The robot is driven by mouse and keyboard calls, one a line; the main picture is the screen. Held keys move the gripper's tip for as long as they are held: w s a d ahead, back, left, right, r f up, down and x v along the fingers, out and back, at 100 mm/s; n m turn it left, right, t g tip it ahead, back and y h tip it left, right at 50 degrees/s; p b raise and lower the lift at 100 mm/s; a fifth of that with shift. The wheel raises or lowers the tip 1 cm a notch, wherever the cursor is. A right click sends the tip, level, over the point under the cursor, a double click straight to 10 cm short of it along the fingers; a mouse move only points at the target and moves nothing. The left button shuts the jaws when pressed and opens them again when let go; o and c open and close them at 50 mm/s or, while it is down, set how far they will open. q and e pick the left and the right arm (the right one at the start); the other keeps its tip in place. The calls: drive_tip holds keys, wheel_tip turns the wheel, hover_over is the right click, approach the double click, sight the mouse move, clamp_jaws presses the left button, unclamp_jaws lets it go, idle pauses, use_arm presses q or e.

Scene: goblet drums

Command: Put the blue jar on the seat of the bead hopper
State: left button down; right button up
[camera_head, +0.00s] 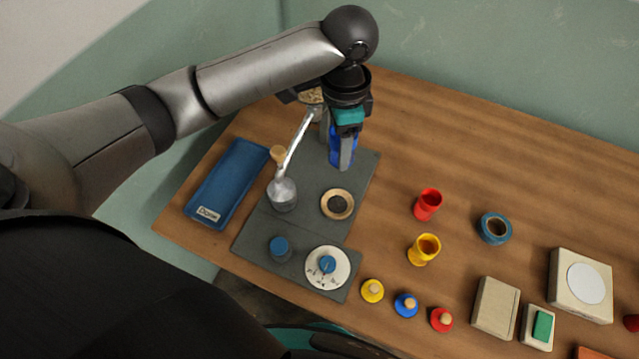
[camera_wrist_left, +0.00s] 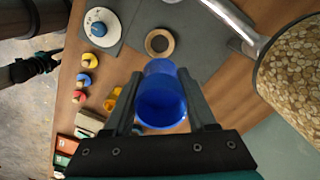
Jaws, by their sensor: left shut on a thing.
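The blue jar (camera_head: 335,155) is held between the fingers of my left gripper (camera_head: 345,160), over the back part of the dark grey base plate. In the left wrist view the jar (camera_wrist_left: 162,95) sits between both fingers, with its open mouth showing. The bead hopper (camera_head: 312,96) is mostly hidden behind my gripper; its clear vessel full of tan beads (camera_wrist_left: 295,65) shows in the left wrist view. A wooden ring with a dark centre (camera_head: 351,205), apparently the seat, lies empty on the plate. My right gripper (camera_wrist_left: 40,66) shows small at the left wrist view's edge.
A metal tube (camera_head: 297,145) slopes down to a grey cup-like end (camera_head: 282,194) left of the ring. A white dial (camera_head: 316,277) and blue knob (camera_head: 279,246) are in front. A red cup (camera_head: 428,204), yellow cup (camera_head: 424,250) and several lids stand right. A blue pad (camera_head: 228,180) lies left.

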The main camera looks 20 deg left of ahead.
use_arm(q)
wheel_tip(320, 180, down, 14)
drive_tip(key=b, duration=0.2)
drive_tip(key=shift+d+b, duration=0.15)
drive_tip(key=shift+b, duration=0.15)
wheel_tip(320, 180, down, 4)
drive_tip(key=shift+r+b, duration=0.1)
drive_tip(key=shift+b, duration=0.4)
drive_tip(key=shift+f, duration=0.45)
